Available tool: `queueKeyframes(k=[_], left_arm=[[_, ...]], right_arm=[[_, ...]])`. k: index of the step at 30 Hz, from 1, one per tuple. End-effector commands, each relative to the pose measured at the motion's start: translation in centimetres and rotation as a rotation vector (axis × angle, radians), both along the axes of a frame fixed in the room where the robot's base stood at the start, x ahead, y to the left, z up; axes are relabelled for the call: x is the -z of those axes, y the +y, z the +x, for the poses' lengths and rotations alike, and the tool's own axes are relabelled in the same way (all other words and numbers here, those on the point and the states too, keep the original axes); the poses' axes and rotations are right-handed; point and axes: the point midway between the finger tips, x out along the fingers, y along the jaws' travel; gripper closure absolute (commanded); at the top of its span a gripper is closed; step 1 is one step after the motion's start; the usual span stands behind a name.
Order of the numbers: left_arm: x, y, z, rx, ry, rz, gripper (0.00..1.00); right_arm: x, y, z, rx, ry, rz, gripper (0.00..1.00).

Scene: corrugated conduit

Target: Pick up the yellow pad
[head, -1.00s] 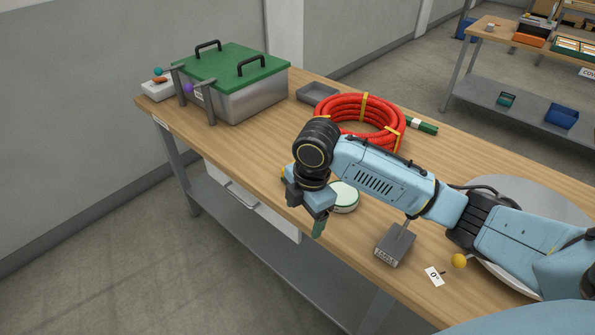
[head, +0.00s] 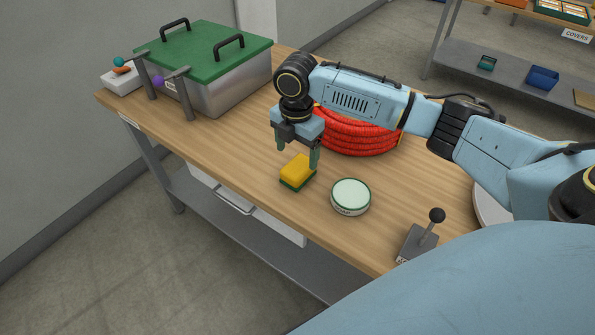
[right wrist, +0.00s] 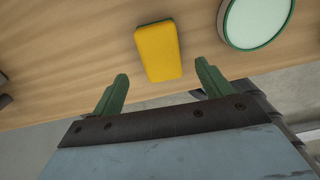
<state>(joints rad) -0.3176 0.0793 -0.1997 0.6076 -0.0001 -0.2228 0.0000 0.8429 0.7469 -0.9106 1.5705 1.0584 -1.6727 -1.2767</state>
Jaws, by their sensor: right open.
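The yellow pad (head: 297,171) has a green underside and lies on the wooden table near its front edge. My right gripper (head: 298,156) is above the pad with its green fingers pointing down, open and empty. In the right wrist view the pad (right wrist: 159,51) lies ahead of and between the two spread fingertips (right wrist: 162,84), apart from both. My left gripper is not in view.
A round tin with a pale green lid (head: 351,196) stands close to the right of the pad. A red coiled conduit (head: 358,137) lies behind my right arm. A lever on a grey box (head: 420,240) stands at the right. A green-lidded metal box (head: 204,66) stands at the back left.

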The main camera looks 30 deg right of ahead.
Motion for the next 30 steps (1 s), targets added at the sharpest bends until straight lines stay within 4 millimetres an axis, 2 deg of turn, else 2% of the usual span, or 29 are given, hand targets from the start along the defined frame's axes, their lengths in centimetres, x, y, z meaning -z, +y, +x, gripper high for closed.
queueKeyframes(k=[1, 4, 8, 12, 18, 25, 26, 30], left_arm=[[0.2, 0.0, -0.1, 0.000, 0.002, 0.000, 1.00], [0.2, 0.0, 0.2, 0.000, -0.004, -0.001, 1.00], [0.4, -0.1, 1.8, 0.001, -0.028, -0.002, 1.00], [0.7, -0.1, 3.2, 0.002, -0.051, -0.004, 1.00], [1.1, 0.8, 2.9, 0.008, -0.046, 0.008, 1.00], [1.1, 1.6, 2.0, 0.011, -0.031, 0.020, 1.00], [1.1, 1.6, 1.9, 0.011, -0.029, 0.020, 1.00], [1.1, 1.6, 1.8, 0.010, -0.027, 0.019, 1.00]], right_arm=[[0.8, 0.0, 0.0, 0.000, 0.002, 0.000, 0.22], [1.4, 0.1, 0.0, 0.000, -0.001, 0.001, 0.22], [2.4, -0.1, -0.1, 0.000, 0.001, 0.000, 0.22], [4.7, -0.4, -0.3, 0.000, 0.002, -0.001, 0.22], [6.7, -0.5, -0.2, 0.000, 0.000, -0.001, 0.22], [6.7, -0.5, -0.2, -0.001, -0.001, -0.001, 0.22], [6.7, -0.5, -0.2, -0.001, -0.001, -0.001, 0.23], [6.7, -0.5, -0.2, -0.001, -0.001, -0.001, 0.41]])
